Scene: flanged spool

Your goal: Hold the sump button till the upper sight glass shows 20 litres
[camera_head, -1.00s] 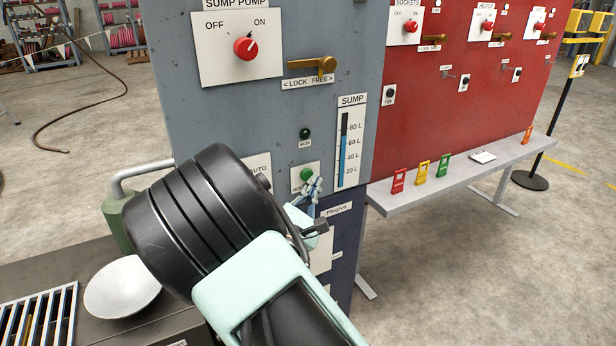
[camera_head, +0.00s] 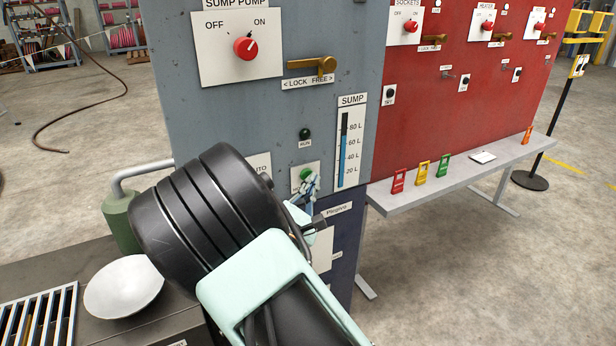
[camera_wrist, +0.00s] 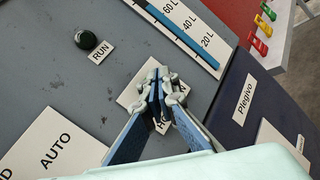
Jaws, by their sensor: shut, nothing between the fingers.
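The upper sight glass (camera_head: 344,150), under a SUMP label on the grey panel, has a scale from 20 to 80 L. Its blue column tops out between the 60 L and 80 L marks, with dark tube above. The green button (camera_head: 305,173) sits on a white plate below and left of it, partly covered by my gripper (camera_head: 311,183). In the wrist view my gripper (camera_wrist: 160,80) is shut and empty, its fingertips over the white plate and hiding the button. I cannot tell whether the tips touch or press it.
The dark green RUN lamp (camera_head: 305,134) above the button looks unlit. The SUMP PUMP knob (camera_head: 245,47) and brass lock lever (camera_head: 312,66) are higher up. A white bowl (camera_head: 123,286) lies at lower left. A grey bench (camera_head: 450,178) with coloured tags stands at right.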

